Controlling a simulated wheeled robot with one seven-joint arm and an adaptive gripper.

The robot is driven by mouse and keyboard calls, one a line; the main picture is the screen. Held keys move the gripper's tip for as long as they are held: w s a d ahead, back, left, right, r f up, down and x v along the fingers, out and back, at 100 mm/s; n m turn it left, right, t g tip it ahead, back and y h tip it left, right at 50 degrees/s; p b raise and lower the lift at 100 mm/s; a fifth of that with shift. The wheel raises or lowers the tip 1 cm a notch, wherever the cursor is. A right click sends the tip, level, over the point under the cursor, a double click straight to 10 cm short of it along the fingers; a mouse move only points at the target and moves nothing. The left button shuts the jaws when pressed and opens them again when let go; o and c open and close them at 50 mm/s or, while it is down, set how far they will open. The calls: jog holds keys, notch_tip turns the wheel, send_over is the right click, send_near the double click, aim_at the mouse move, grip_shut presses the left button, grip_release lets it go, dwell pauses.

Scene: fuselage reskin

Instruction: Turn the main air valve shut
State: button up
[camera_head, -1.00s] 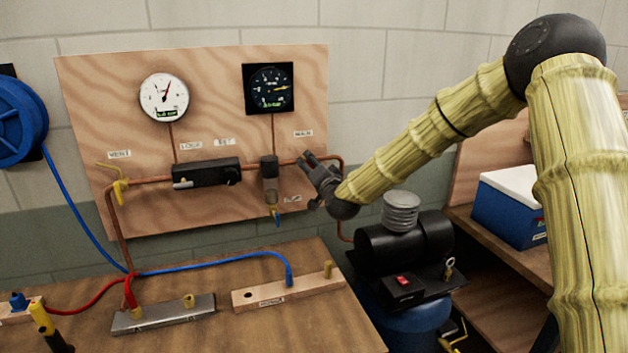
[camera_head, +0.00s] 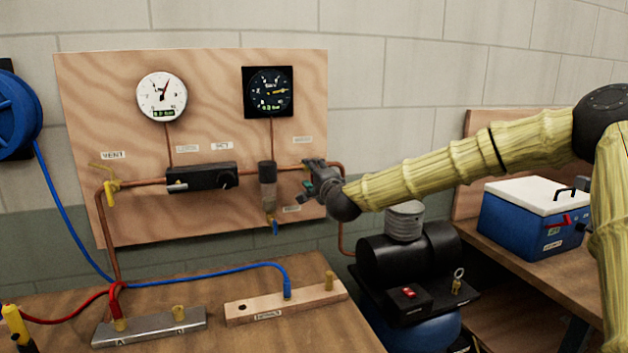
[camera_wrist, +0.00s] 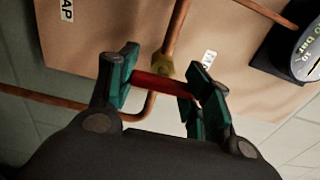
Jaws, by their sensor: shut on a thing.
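The main air valve has a brass body (camera_wrist: 165,68) on a copper pipe and a red handle (camera_wrist: 160,84), both seen in the wrist view. The handle lies roughly across the pipe there. My gripper (camera_wrist: 161,88) is shut on the red handle, with a teal-padded finger at each end. In the head view my gripper (camera_head: 313,180) is at the right end of the board's pipe run, below a small label (camera_head: 303,140), and hides most of the valve.
The plywood board (camera_head: 220,90) carries a white gauge (camera_head: 161,97), a black gauge (camera_head: 268,92), a black regulator (camera_head: 203,177) and a yellow vent valve (camera_head: 112,186). A black compressor (camera_head: 405,255) stands below my arm. A blue cooler (camera_head: 525,225) is at right.

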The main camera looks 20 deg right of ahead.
jog(key=shift+w+d+r, duration=0.1)
jog(key=shift+r, duration=0.45)
jog(key=o, duration=1.1)
jog(key=shift+w, duration=0.15)
jog(key=shift+r, duration=0.1)
jog(key=shift+o, duration=0.4)
jog(key=shift+s+f, duration=0.25)
jog(key=shift+s, duration=0.1)
jog(key=s, duration=1.1)
jog(key=shift+s+f, duration=0.2)
jog(key=shift+f, duration=0.2)
jog(key=shift+d, duration=0.1)
